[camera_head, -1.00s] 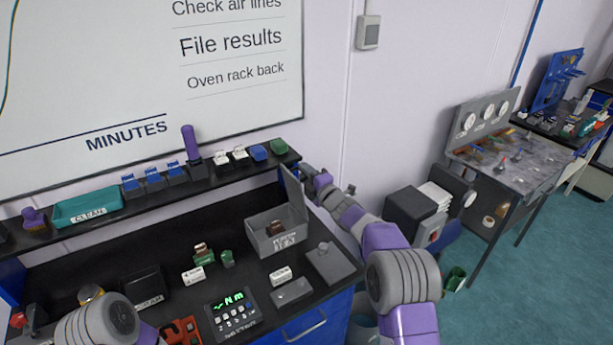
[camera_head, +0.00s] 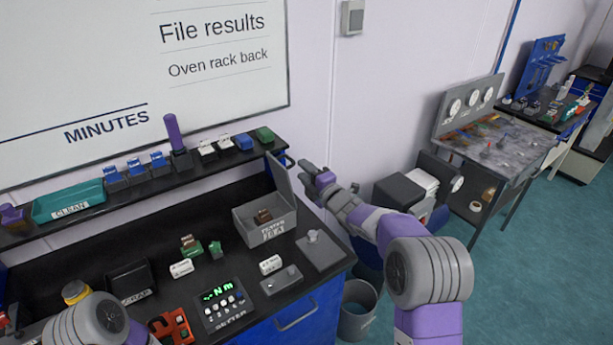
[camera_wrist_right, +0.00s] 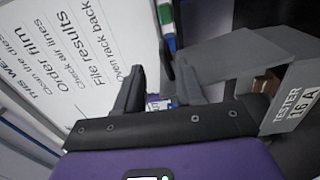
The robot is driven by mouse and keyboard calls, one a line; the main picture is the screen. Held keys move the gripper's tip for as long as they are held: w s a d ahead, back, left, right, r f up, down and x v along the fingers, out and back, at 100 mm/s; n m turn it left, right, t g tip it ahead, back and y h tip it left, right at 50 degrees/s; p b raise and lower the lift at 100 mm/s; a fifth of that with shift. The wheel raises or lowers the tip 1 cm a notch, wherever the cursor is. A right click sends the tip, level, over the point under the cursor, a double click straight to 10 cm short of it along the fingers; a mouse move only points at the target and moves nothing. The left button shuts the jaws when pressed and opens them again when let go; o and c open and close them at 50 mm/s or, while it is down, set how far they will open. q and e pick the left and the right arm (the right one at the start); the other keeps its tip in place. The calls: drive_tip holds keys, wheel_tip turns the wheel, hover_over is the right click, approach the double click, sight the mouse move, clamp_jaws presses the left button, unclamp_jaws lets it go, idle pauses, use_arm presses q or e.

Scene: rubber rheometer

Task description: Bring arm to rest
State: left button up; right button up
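My right arm reaches in from the lower right. Its gripper (camera_head: 309,171) is raised just right of the open lid of the grey tester box (camera_head: 249,230), apart from it and empty. In the right wrist view the two dark fingers of this gripper (camera_wrist_right: 158,84) stand apart with nothing held between them. The grey box shows there at the right, labelled "TESTER 16 A" (camera_wrist_right: 292,100), with a brown block (camera_wrist_right: 266,82) inside. My left arm shows only as a rounded joint at the lower left; its gripper is not visible.
The black bench carries a keypad with green digits (camera_head: 220,301), a black scrap bin (camera_head: 132,279), a grey plate (camera_head: 321,254) and small labelled blocks. A shelf with a teal tray (camera_head: 68,206) runs along the wall. A grey bucket (camera_head: 357,318) stands on the floor right of the bench.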

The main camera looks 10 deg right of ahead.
drive_tip(key=shift+s, duration=0.3)
